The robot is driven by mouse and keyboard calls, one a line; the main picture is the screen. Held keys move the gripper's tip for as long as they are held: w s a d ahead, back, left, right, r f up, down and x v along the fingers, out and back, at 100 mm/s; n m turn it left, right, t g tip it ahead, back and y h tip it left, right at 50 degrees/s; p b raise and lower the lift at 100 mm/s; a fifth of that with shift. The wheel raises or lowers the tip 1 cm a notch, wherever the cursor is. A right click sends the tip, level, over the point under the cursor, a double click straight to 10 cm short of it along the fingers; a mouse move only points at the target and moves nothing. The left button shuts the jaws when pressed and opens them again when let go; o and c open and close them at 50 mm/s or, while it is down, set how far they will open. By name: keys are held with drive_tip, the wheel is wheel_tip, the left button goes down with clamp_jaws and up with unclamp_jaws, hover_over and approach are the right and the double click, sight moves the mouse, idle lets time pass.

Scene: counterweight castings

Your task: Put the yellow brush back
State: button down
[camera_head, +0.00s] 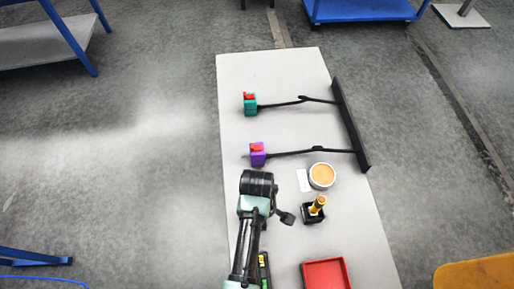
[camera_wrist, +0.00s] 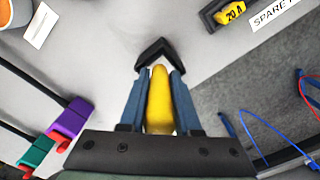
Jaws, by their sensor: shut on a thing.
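The yellow brush (camera_wrist: 159,105) is between the two blue-grey fingers of my gripper (camera_wrist: 159,74) in the wrist view, and the gripper is shut on it. A black holder (camera_wrist: 152,48) shows just beyond the fingertips; only its corner-shaped rim is visible there. In the head view the yellow brush (camera_head: 319,202) stands slightly tilted at the black holder (camera_head: 314,217), right of my arm. Its lower end is hidden, and how deep it sits cannot be told. The fingers are not clear in the head view.
A round orange-topped tub (camera_head: 322,176) and a white card (camera_head: 303,181) lie just behind the holder. A red tray (camera_head: 326,274) is in front. A small fuse tray (camera_wrist: 208,16) lies nearby.

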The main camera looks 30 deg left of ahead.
drive_tip(key=c, duration=0.6)
unclamp_jaws()
drive_tip(key=shift+r, duration=0.1)
wheel_tip(320, 180, up, 12)
drive_tip(key=shift+r+b, duration=0.1)
drive_tip(key=shift+b, duration=0.5)
